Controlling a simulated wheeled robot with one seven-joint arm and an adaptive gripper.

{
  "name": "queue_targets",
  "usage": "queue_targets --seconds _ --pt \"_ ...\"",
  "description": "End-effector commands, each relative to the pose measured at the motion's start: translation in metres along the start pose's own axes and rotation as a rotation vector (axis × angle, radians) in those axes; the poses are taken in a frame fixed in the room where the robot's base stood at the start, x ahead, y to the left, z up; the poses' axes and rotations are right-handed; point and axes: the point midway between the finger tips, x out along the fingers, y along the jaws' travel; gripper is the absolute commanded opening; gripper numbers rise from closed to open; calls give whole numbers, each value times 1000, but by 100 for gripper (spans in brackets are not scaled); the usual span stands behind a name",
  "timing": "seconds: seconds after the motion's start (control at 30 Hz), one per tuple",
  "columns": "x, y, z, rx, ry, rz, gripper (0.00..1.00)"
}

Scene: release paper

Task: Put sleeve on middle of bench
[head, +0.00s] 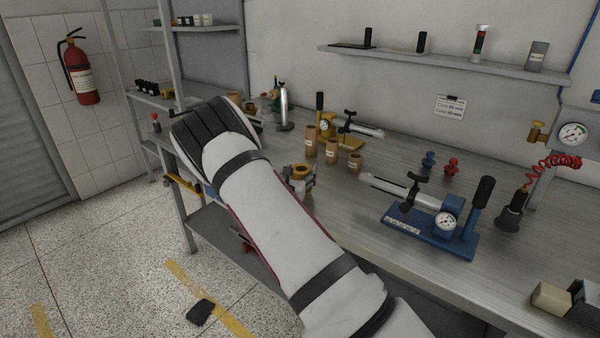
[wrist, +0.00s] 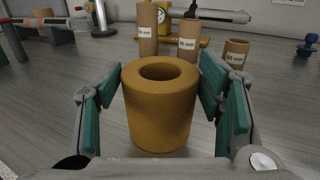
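A plain ochre sleeve (wrist: 160,113) with a round hole through its top stands upright in the middle of the wrist view. My gripper (wrist: 161,85) has its green-padded fingers on both sides of it, with the pad tips against its sides. In the head view the sleeve (head: 303,169) shows beyond my forearm, between the fingers of my gripper (head: 302,176), near the front of the grey bench (head: 350,220). I cannot tell whether its base touches the bench top.
Several labelled brown tubes (head: 331,150) stand behind the sleeve. A yellow pump (head: 345,138) is behind them, and a blue pump (head: 440,225) with a gauge is to the right. Red and blue knobs (head: 451,165) stand farther back. Bench top is bare between the tubes and the blue pump.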

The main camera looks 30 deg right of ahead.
Motion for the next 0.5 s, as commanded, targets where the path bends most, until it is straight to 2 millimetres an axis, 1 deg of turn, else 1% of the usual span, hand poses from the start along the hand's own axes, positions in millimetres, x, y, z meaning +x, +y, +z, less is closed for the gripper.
queue_targets --seconds 0.3,0.4,0.5 --pt "0 0 0 0 0 0 74" --pt "0 0 4 1 -1 0 74" --pt "-10 1 3 0 2 1 74"
